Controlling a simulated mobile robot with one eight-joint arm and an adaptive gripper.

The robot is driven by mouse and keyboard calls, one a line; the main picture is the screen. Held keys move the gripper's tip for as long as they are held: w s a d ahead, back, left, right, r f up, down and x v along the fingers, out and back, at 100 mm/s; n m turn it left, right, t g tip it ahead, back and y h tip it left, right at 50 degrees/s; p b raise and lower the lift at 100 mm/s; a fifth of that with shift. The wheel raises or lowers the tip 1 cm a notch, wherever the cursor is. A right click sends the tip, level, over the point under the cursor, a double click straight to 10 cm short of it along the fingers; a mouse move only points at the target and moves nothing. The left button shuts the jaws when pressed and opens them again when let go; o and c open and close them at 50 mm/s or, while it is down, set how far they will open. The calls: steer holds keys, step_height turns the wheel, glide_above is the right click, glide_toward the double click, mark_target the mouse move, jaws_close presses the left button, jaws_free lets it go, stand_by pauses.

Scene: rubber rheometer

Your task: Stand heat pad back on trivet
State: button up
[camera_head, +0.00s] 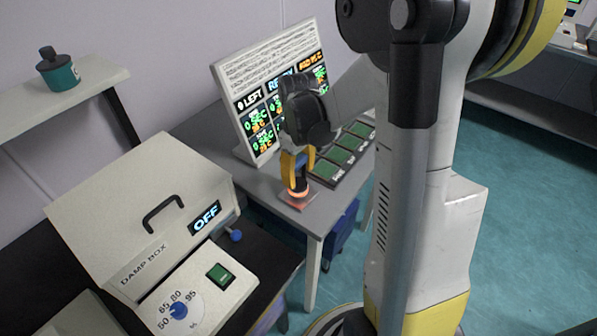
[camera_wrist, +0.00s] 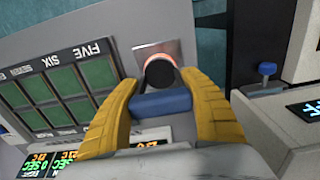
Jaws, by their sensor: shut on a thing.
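The heat pad has a blue grip (camera_wrist: 160,104) and a dark round end (camera_wrist: 159,72) with a glowing orange rim. My gripper (camera_wrist: 158,82) has its yellow fingers shut on either side of the blue grip. In the head view, my gripper (camera_head: 297,170) points down over the near edge of the grey table, and the heat pad (camera_head: 298,190) looks roughly upright below it. A small square metal plate, seemingly the trivet (camera_wrist: 143,53), lies at the dark end, with an orange glow on it. I cannot tell whether the pad touches the plate. The fingers partly hide the pad.
A panel of green squares (camera_head: 342,158) lies beside the plate, with an upright display board (camera_head: 250,110) behind. The damp box (camera_head: 140,215), reading OFF, stands at the left with a blue knob (camera_head: 236,236) on its side. The table edge is close to the plate.

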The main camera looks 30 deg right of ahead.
steer(key=shift+f+b, duration=0.55)
steer(key=shift+f, duration=0.2)
stand_by(1.0)
steer(key=o, duration=1.5)
steer(key=shift+c, duration=0.2)
steer(key=shift+r, duration=0.1)
step_height(320, 180, up, 12)
steer(key=shift+a, duration=0.1)
